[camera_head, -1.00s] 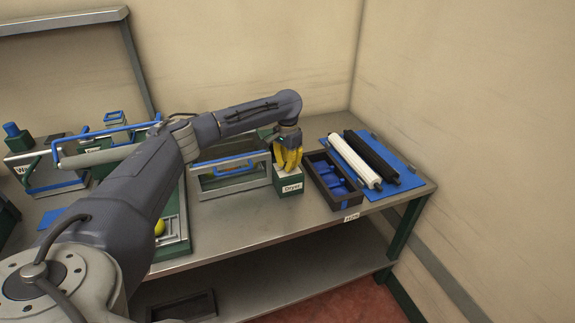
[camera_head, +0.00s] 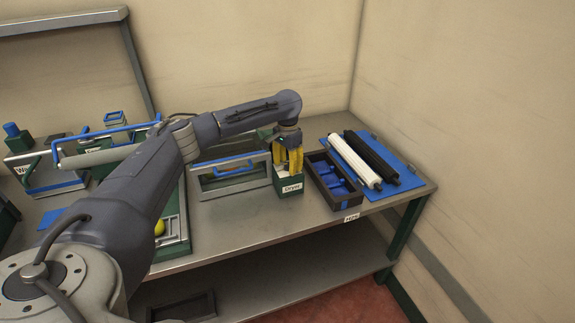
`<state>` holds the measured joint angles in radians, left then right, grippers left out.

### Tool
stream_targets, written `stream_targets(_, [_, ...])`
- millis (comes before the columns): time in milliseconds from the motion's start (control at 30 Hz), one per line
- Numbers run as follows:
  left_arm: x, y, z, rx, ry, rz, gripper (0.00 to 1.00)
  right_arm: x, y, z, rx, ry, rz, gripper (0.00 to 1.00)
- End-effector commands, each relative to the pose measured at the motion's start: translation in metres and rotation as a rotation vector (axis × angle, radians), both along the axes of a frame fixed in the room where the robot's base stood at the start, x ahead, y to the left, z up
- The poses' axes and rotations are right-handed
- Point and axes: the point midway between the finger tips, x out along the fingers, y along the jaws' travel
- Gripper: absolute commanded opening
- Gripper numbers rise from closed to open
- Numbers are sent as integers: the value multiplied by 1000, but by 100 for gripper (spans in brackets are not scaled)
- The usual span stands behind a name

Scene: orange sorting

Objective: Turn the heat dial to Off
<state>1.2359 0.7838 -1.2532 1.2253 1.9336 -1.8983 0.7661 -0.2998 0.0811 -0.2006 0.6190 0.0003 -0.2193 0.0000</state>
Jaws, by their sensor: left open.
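The Dryer box (camera_head: 290,187) is a small green block with a pale top and a label reading "Dryer". The heat dial cannot be made out; the fingers cover much of the box's top. My right gripper is not in view.
A dark tray (camera_head: 321,193) with blue parts stands close to the right of the box. A blue-handled metal frame (camera_head: 232,187) stands close to the left. White and black rollers (camera_head: 357,162) lie on a blue mat (camera_head: 405,181) farther right.

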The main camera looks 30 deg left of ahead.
Motion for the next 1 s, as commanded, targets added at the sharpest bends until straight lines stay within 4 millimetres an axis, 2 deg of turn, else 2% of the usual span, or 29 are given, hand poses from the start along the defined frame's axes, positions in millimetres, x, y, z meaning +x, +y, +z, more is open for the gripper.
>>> stream_targets(167, [1,0,12,1,-1,-1,48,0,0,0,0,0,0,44])
stream_targets(700, [0,0,98,1,-2,0,48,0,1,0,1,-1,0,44])
stream_targets(1000, [0,0,119,0,-1,0,48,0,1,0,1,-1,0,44])
